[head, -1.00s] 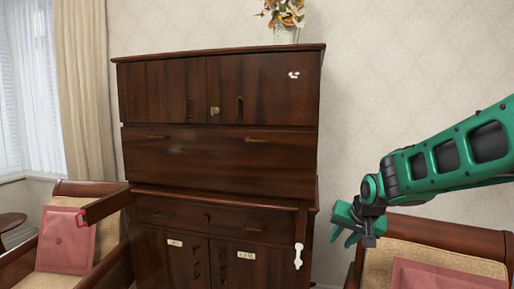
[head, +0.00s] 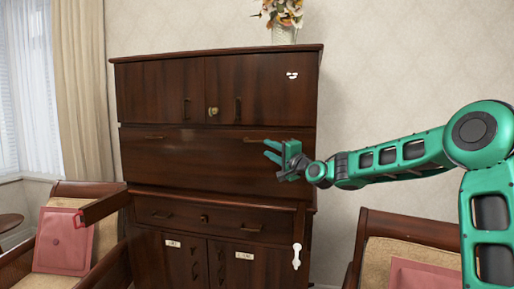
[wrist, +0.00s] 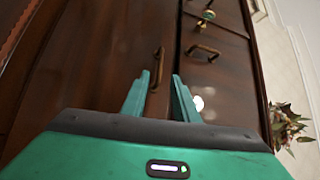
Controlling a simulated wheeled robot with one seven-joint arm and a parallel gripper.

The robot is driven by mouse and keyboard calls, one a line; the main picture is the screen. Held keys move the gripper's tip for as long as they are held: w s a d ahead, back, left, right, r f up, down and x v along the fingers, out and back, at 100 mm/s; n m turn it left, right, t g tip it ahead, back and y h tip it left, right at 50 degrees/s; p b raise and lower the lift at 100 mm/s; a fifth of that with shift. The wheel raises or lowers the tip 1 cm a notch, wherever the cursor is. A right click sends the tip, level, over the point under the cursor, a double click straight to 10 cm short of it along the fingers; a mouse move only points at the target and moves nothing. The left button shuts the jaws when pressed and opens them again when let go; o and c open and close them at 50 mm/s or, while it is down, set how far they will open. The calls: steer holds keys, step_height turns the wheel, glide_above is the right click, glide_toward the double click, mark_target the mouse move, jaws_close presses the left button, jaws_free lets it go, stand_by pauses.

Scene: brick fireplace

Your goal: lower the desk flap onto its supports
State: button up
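The desk flap (head: 200,160) is the dark wooden front panel across the middle of the cabinet. It stands upright and closed, with a left handle (head: 154,137) and a right handle (head: 254,140). My gripper (head: 269,150) is in front of the flap, just right of and below the right handle. In the wrist view my gripper (wrist: 159,95) is open and empty, and the right handle (wrist: 157,68) shows ahead between its fingers. One support bar (head: 105,206) sticks out at the left below the flap. I cannot tell whether the right support is pulled out.
Chairs with pink cushions stand at the left (head: 65,240) and right (head: 420,275). A drawer (head: 180,215) and lower doors are beneath the flap. A vase of flowers (head: 284,33) stands on top.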

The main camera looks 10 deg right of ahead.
mark_target(258, 144)
steer(key=x, duration=0.9)
steer(key=shift+f, duration=0.1)
jaws_close()
steer(key=shift+f, duration=0.25)
stand_by(0.9)
